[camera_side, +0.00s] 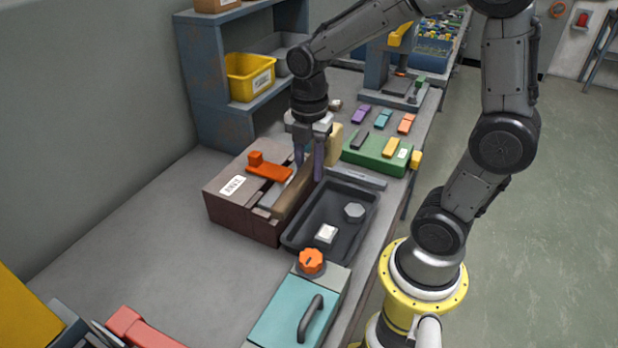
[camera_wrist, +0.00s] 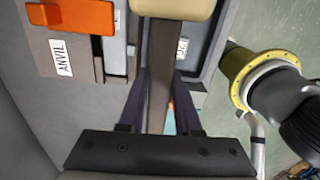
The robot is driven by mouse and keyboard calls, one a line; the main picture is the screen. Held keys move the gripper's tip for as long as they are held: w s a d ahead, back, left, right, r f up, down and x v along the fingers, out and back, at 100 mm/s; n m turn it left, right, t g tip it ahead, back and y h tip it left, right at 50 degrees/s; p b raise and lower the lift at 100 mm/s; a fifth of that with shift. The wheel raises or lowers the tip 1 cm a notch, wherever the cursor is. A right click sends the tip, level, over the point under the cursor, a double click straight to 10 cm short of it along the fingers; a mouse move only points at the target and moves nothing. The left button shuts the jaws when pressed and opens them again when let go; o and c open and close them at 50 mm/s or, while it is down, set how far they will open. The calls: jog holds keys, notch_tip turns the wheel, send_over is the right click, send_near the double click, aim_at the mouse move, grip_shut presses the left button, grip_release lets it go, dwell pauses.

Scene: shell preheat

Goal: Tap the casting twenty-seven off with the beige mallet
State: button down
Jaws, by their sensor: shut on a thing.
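The beige mallet has a beige head (camera_side: 333,138) and a brown handle (camera_side: 292,194). In the wrist view the head (camera_wrist: 172,8) is at the top edge and the handle (camera_wrist: 160,75) runs down between the fingers. My gripper (camera_side: 309,171) is shut on the handle, above the right side of the anvil box. The brown anvil box (camera_side: 240,220) carries an "ANVIL" label. An orange clamp-like lever (camera_side: 270,172) lies on its top, also in the wrist view (camera_wrist: 75,17). I cannot read any casting number; the part beneath the lever is mostly hidden.
A dark tray (camera_side: 290,241) beside the anvil holds a white block (camera_side: 326,233) and a grey hexagonal piece (camera_side: 354,211). A teal box (camera_side: 285,316) with an orange knob stands in front. A green rack (camera_side: 366,158) is behind. The bench left of the anvil is clear.

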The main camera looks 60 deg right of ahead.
jog(key=shift+r, duration=3.2)
